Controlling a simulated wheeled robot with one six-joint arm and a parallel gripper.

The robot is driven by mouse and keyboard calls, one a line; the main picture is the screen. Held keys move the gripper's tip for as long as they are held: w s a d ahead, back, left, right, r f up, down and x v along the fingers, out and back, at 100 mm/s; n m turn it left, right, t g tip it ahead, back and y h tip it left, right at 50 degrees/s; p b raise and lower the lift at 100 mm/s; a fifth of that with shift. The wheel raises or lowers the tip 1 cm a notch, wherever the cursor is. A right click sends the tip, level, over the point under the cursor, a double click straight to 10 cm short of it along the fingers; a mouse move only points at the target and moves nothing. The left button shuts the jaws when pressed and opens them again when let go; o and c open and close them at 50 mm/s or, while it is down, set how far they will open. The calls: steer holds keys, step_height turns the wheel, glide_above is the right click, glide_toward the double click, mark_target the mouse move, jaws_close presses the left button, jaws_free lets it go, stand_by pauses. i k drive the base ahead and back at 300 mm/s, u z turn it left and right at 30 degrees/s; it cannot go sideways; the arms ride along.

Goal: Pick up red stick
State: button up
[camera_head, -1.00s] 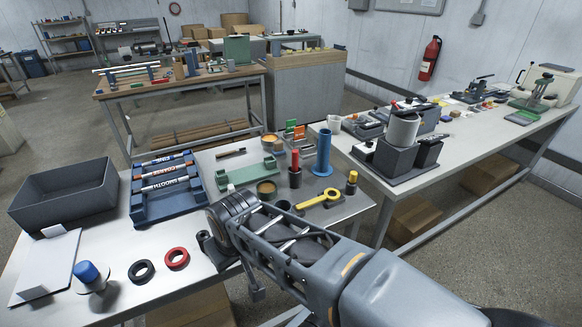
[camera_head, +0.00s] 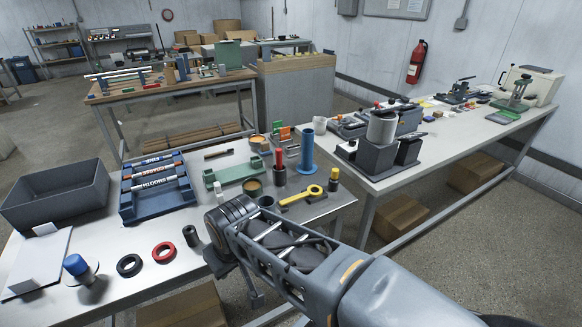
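The red stick (camera_head: 279,159) stands upright in a dark cylindrical holder (camera_head: 280,179) on the near white table, left of a tall blue cylinder (camera_head: 307,152). My arm reaches in from the lower right, with its dark wrist joint in front of the holder and below it in the picture. My gripper (camera_head: 238,280) is only partly visible, as dark parts low under the wrist by the table's front edge. I cannot tell whether its fingers are open or shut. It is apart from the red stick.
A blue rack (camera_head: 128,207) with labelled rods, a grey bin (camera_head: 40,205), black and red rings (camera_head: 164,252) and a yellow tool (camera_head: 300,195) share the table. A side table (camera_head: 440,150) with equipment stands at right. Some bare tabletop shows around the rack.

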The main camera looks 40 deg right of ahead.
mark_target(278, 151)
steer(key=u, duration=0.55)
steer(key=k, duration=0.15)
steer(key=z, duration=1.25)
steer(key=i, duration=0.45)
steer(key=u, duration=0.5)
